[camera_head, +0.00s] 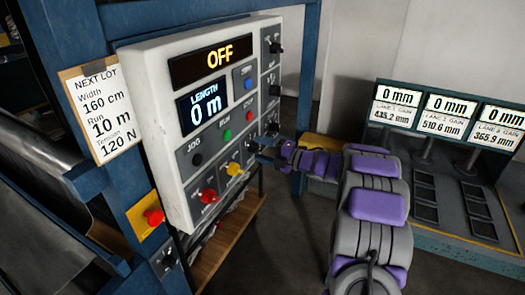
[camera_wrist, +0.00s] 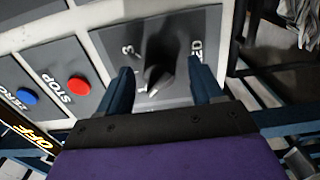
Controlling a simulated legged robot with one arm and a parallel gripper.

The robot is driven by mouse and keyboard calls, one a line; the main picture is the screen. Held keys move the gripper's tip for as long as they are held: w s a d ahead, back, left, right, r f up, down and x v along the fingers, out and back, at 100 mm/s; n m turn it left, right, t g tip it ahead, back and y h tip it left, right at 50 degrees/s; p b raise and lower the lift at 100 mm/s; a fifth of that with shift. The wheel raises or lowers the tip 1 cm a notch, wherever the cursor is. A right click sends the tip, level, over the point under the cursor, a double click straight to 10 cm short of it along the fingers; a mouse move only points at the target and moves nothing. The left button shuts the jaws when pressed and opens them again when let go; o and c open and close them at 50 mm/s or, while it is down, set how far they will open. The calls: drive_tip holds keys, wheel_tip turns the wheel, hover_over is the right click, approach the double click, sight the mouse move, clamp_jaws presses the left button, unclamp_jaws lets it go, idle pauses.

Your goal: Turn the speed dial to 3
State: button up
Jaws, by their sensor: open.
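The speed dial (camera_wrist: 160,62) is a black knob on a dark grey plate of the white control panel (camera_head: 155,95). In the wrist view a numeral 3 shows to its left and the letters "ED" to its right. A white mark shows at the knob's lower edge; I cannot tell which number it points to. My gripper (camera_wrist: 160,72) is open, with one blue finger on each side of the knob; I cannot tell if they touch it. In the head view my gripper (camera_head: 262,151) is at the panel's lower right and hides the dial.
The panel display (camera_head: 213,58) reads OFF and the length display (camera_head: 204,103) reads 0 m. Red (camera_head: 208,196) and yellow (camera_head: 234,169) knobs are left of my gripper. A red stop button (camera_wrist: 79,86) is beside the dial plate. A note (camera_head: 103,113) hangs at left; gain displays (camera_head: 443,115) stand right.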

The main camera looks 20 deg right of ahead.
drive_tip(key=shift+a, duration=0.55)
drive_tip(key=c, duration=0.5)
drive_tip(key=shift+d, duration=0.1)
drive_tip(key=c, duration=0.5)
drive_tip(key=shift+c, duration=0.2)
